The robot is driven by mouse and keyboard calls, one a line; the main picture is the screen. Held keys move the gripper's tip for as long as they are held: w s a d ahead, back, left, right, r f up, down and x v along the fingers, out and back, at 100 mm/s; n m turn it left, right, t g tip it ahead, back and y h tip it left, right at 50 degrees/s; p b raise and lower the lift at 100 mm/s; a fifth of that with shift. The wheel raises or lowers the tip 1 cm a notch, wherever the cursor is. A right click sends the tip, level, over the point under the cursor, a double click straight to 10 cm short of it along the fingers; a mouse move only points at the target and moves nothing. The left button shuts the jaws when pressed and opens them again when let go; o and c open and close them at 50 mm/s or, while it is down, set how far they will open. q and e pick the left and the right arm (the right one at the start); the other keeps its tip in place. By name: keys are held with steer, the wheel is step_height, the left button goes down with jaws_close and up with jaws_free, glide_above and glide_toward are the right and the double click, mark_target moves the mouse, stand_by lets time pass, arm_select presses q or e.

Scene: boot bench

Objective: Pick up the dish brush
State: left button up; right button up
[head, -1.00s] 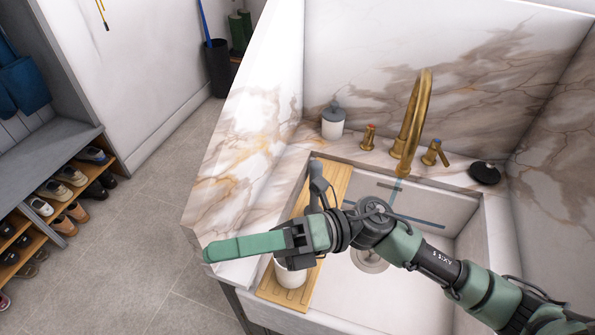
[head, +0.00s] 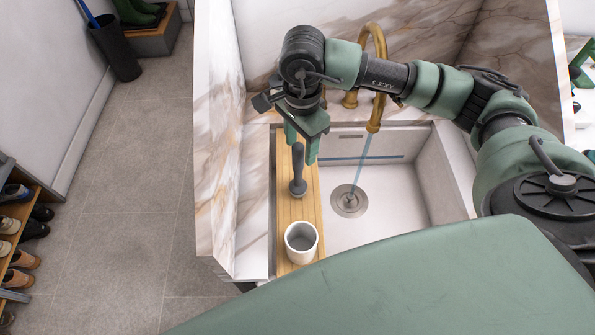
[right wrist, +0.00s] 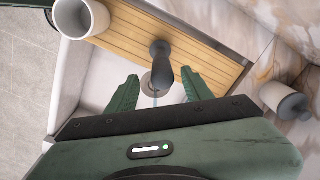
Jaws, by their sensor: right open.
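The dish brush (head: 298,180) is dark grey and stands upright, handle up, on the wooden board at the left of the sink. It also shows in the right wrist view (right wrist: 161,66), with its handle between the lines of my two fingers. My right gripper (head: 302,142) points down over the brush, its green fingers open and apart around the top of the handle. In the right wrist view the open fingers (right wrist: 158,86) have nothing clamped between them. Whether a finger touches the handle cannot be told. My left gripper is not in view.
A white cup (head: 301,241) stands on the wooden board (head: 284,212), nearer than the brush. Water runs from the brass tap (head: 375,75) into the sink (head: 395,205). A soap dispenser (right wrist: 286,101) stands near the board in the right wrist view.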

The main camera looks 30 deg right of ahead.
mark_target(298, 157)
steer(key=f, duration=0.1)
steer(key=f+p, duration=0.2)
steer(key=shift+w+a+f, duration=0.15)
steer(key=shift+a+f, duration=0.1)
steer(key=shift+f, duration=0.75)
jaws_close()
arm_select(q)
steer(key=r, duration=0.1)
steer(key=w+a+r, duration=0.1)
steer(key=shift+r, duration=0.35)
arm_select(e)
steer(key=shift+w+r, duration=0.1)
steer(key=shift+r, duration=0.05)
